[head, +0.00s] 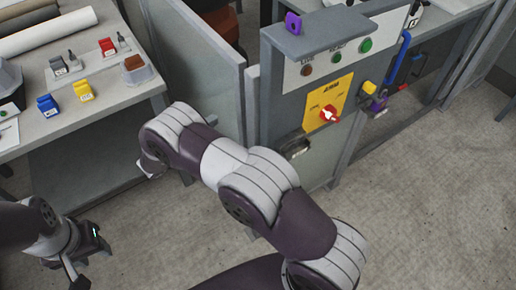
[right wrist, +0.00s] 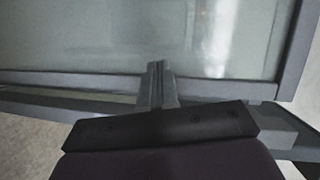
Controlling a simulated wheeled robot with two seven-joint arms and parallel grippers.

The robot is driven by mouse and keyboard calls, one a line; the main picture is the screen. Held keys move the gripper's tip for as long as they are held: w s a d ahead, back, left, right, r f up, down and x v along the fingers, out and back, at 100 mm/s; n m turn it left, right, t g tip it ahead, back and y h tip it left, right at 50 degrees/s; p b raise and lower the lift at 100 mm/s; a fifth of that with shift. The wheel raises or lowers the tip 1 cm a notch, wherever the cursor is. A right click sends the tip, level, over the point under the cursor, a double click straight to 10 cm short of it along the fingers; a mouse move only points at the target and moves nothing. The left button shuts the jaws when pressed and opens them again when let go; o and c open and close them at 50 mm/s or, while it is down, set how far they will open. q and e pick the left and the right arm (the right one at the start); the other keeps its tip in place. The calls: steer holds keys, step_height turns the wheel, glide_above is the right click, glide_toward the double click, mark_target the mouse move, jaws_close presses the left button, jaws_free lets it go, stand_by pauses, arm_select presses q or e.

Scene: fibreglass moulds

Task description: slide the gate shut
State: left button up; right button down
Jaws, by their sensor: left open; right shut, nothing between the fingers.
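A translucent panel in a grey frame, which looks like the gate (head: 197,65), stands upright left of the grey control post (head: 272,110) in the head view. A narrow gap shows between its right edge and a strip of panel beside the post. In the right wrist view a framed translucent panel (right wrist: 235,45) fills the upper part. My right gripper (right wrist: 160,72) is shut and empty, its fingertips over the panel's lower edge; I cannot tell whether they touch. In the head view my right arm hides the panel's lower part. My left gripper (head: 88,262) is open and empty, low at left.
A workbench (head: 100,112) with rolls, clips and small blocks stands at the upper left. Concrete floor (head: 430,190) is clear at right.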

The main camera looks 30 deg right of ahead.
steer(key=s+a+f+m+g+h, duration=0.1)
steer(key=s+f+m+g+h, duration=0.2)
steer(key=s+f+m+g, duration=0.4)
arm_select(q)
steer(key=shift+s+a+p, duration=0.15)
steer(key=shift+p, duration=0.5)
arm_select(e)
steer(key=d+r+n+t, duration=0.1)
steer(key=d+r, duration=0.1)
steer(key=d, duration=1.1)
steer(key=shift+d+n+t, duration=0.25)
steer(key=shift+n+t, duration=0.05)
steer(key=shift+t, duration=0.1)
arm_select(q)
steer(key=shift+f, duration=0.3)
arm_select(e)
steer(key=d, duration=0.4)
steer(key=shift+w+d, duration=0.2)
steer(key=shift+d, duration=0.1)
arm_select(q)
steer(key=shift+b, duration=0.35)
